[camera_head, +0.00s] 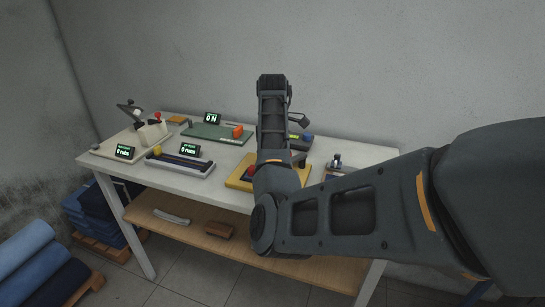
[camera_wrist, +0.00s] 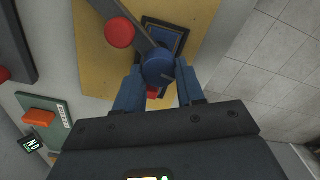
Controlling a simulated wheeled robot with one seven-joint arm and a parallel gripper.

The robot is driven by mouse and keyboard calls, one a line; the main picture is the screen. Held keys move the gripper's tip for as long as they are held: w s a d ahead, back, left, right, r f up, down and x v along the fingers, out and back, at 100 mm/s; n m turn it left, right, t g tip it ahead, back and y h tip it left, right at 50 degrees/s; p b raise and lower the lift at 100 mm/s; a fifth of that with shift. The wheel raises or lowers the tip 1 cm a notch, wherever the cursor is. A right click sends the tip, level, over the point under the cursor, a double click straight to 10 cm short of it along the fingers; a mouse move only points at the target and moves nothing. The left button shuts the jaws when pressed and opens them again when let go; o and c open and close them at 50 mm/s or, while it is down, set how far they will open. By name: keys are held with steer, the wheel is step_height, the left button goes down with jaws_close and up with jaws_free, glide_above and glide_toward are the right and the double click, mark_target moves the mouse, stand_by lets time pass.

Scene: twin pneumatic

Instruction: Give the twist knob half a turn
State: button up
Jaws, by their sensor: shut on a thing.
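In the wrist view, a round blue knob (camera_wrist: 158,66), which looks like the twist knob, sits on a yellow board (camera_wrist: 103,68). My gripper (camera_wrist: 160,74) is shut on it, with one blue finger on each side. A dark framed blue plate (camera_wrist: 177,38) lies behind the knob. A grey bar with a red ball (camera_wrist: 119,33) runs close past the knob at upper left. A small red part (camera_wrist: 152,94) shows between the fingers. In the head view my arm hides the knob and my gripper; part of the yellow board (camera_head: 237,180) shows.
Other devices crowd the white table (camera_head: 190,187), including a beige one (camera_head: 152,134) at left. A wooden shelf (camera_head: 190,231) lies below.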

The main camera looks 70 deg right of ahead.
steer(key=shift+n, duration=0.9)
steer(key=o, duration=1)
steer(key=shift+o, duration=0.2)
steer(key=shift+r, duration=3.9)
